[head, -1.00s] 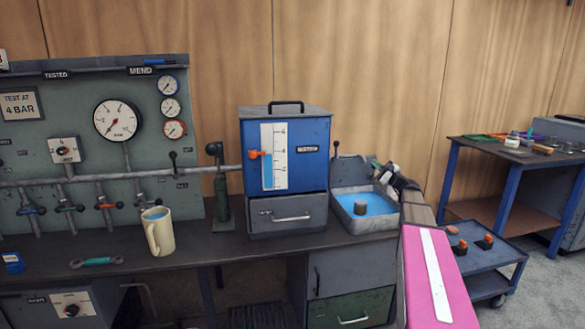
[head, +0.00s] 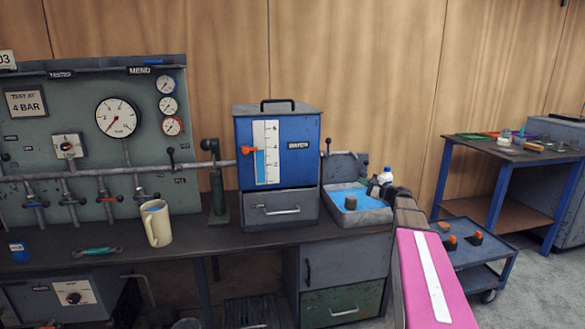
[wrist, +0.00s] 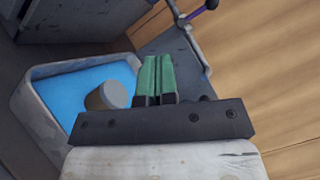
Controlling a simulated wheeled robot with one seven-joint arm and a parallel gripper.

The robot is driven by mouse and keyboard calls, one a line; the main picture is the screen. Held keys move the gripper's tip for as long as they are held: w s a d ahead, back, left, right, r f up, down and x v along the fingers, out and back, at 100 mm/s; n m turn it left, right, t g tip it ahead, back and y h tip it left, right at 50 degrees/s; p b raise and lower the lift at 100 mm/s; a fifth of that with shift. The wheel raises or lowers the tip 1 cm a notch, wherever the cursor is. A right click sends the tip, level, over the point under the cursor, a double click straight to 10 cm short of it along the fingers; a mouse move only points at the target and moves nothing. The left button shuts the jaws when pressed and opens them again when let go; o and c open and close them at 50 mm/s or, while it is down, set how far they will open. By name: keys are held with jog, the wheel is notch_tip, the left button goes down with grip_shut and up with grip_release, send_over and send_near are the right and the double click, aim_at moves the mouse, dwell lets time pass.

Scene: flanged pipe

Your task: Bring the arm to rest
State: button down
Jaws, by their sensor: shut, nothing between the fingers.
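My gripper (wrist: 156,78) shows in the wrist view with its two green fingers side by side, shut and empty. It is over the right end of the bench, beside the tray of blue liquid (wrist: 45,115) with a grey cylinder (wrist: 107,96) in it. In the head view my arm (head: 428,270), with a pink link, reaches up from the lower right toward the tray (head: 375,216). The fingers themselves are not clear in the head view; dark wrist parts show at the tray's right side.
A blue tank (head: 280,150) with a level gauge stands left of the tray. A low trolley (head: 480,255) and a side table (head: 530,150) stand right.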

jog(key=s+a+f+n+g+h, duration=0.4)
jog(key=s+a+f+n+g, duration=0.3)
jog(key=s+a+f, duration=0.65)
jog(key=s+d+f+n+g+h, duration=0.1)
jog(key=s+f+n+g+h, duration=0.2)
jog(key=s, duration=0.6)
jog(key=s+d+f+n+g+h, duration=0.1)
jog(key=s+f+n+g+h, duration=0.1)
jog(key=s+f+h, duration=0.5)
jog(key=shift+s+d+f+n+g, duration=0.15)
jog(key=shift+s+f+n+g, duration=0.4)
jog(key=shift+s+f, duration=1)
jog(key=shift+s+r, duration=0.1)
